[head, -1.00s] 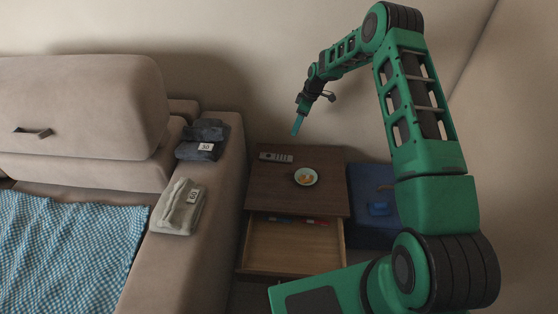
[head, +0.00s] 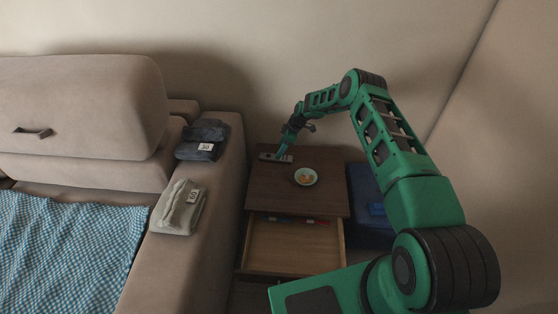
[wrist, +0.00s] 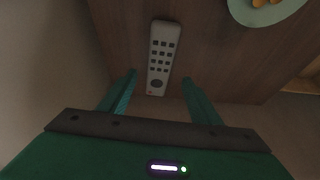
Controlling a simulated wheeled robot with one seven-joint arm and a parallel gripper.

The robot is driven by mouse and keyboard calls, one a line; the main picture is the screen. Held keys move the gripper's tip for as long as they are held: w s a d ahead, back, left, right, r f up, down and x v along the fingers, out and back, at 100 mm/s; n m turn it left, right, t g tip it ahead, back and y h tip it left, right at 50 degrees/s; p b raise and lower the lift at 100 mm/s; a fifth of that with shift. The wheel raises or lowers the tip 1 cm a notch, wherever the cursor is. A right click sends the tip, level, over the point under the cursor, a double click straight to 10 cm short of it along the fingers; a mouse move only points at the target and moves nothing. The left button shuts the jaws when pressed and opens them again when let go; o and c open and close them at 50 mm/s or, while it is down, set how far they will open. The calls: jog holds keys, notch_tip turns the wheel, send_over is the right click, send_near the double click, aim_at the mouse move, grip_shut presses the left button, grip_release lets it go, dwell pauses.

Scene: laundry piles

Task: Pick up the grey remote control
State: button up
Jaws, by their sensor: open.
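The grey remote control (head: 268,157) lies flat on the dark wooden side table (head: 285,196), near its back left edge. In the wrist view the remote (wrist: 161,58) shows its dark buttons and points away from me, with its near end between the fingertips. My gripper (head: 282,152) is low over the right part of the remote in the head view. In the wrist view my gripper (wrist: 161,84) is open, with one teal finger on each side of the remote and a gap to both. I cannot tell how far above the tabletop the fingertips are.
A bowl with orange pieces (head: 306,177) stands right of the remote; it also shows in the wrist view (wrist: 262,8). The table's drawer (head: 290,247) is open. A sofa (head: 215,235) with folded clothes is at left, a blue box (head: 362,196) at right.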

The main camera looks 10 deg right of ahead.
jog(key=shift+x, duration=2.6)
jog(key=shift+s+d+f, duration=0.1)
jog(key=shift+d, duration=0.1)
jog(key=c, duration=1.2)
